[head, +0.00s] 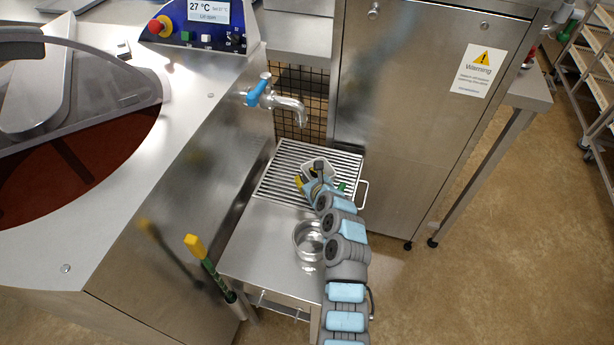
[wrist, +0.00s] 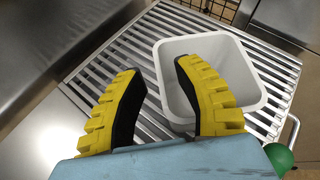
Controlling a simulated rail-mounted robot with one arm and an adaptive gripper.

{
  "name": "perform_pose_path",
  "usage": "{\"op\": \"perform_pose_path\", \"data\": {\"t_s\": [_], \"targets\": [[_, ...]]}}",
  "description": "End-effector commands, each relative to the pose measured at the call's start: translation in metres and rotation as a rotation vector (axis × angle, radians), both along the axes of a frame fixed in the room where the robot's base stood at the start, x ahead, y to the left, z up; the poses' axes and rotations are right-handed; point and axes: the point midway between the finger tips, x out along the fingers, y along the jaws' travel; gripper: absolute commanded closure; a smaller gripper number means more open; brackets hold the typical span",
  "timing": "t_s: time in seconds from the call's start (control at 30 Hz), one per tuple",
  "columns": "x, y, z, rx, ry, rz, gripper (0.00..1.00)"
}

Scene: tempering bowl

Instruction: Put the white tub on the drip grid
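The white tub (head: 318,170) is at the drip grid (head: 283,172), below the tap. In the wrist view the square, empty-looking tub (wrist: 243,72) appears upright over the slats of the grid (wrist: 130,48); its base contact is hidden. My gripper (head: 316,181) is at the tub's near side. In the wrist view my gripper (wrist: 158,72) has its two yellow-and-black fingers apart. The right finger overlaps the tub's inside and the left finger is outside, with the tub's left wall showing in the gap. Neither finger is visibly closed on the wall.
The tap (head: 288,105) overhangs the grid's back. The tempering machine (head: 180,170) is left and a steel cabinet (head: 415,120) is right. A green knob (wrist: 279,158) is near the grid's right edge.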

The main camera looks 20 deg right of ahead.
Motion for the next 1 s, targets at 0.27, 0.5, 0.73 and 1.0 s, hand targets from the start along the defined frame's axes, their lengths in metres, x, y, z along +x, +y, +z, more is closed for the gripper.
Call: {"op": "perform_pose_path", "data": {"t_s": [0.27, 0.5, 0.73, 1.0], "targets": [[-0.006, 0.000, 0.007, 0.000, -0.001, -0.001, 0.67], [-0.029, -0.001, 0.020, -0.002, 0.000, -0.001, 0.67], [-0.055, -0.002, 0.032, 0.001, 0.001, -0.001, 0.67], [-0.085, -0.002, 0.047, 0.002, 0.002, -0.001, 0.67]]}}
